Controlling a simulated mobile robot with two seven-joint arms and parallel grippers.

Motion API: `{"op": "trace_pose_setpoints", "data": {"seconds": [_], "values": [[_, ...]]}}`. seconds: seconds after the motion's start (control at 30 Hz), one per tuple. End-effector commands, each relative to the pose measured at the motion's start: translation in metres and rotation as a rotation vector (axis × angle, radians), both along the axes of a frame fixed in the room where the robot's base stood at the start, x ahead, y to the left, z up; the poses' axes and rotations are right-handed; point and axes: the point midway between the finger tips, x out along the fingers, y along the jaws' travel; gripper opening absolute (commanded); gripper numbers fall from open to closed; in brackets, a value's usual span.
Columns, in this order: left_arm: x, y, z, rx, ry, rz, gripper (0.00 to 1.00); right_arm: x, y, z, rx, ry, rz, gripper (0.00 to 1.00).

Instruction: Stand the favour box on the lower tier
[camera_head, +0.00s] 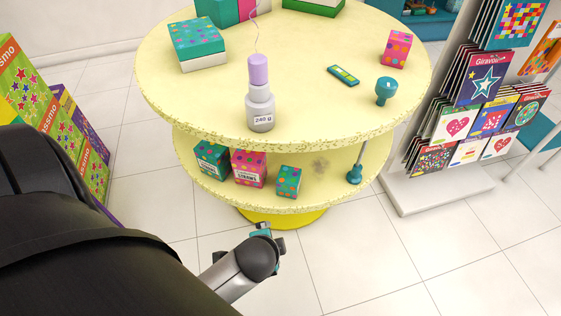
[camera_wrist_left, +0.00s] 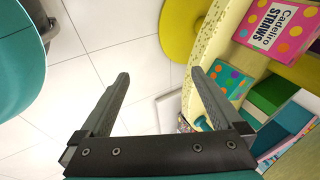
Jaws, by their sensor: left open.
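A small teal favour box (camera_head: 289,181) with coloured dots stands upright on the lower tier (camera_head: 330,185) of the round yellow table, near its front edge. It also shows in the left wrist view (camera_wrist_left: 228,77), just beyond the right-hand finger. A similar pink dotted box (camera_head: 396,48) stands on the upper tier (camera_head: 310,100). My left gripper (camera_head: 264,232) is in front of and below the lower tier, apart from the teal box. In the left wrist view it is open (camera_wrist_left: 159,76), with nothing between its fingers. My right gripper is not in view.
A pink straws box (camera_head: 249,168) and a teal box (camera_head: 211,159) stand left of the favour box. A teal pump-like object (camera_head: 355,172) stands right. The upper tier overhangs them and holds a lilac-topped bottle (camera_head: 260,95). A card rack (camera_head: 475,95) stands at right.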

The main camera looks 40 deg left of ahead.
Motion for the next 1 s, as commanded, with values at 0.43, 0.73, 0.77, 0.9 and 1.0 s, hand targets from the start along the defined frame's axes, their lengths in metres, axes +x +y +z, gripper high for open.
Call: {"op": "trace_pose_setpoints", "data": {"seconds": [0.43,0.73,0.77,0.9,1.0], "values": [[-0.028,-0.048,0.001,-0.447,0.095,0.486,1.0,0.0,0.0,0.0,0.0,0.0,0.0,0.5],[-0.028,-0.047,0.001,-0.444,0.093,0.482,1.0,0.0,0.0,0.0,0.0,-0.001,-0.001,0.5],[-0.028,-0.047,0.001,-0.444,0.094,0.481,1.0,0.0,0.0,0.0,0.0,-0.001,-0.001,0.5],[-0.028,-0.047,0.001,-0.442,0.093,0.481,1.0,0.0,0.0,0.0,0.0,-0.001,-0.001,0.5],[-0.028,-0.047,0.001,-0.442,0.093,0.481,1.0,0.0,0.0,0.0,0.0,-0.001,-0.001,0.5]]}}
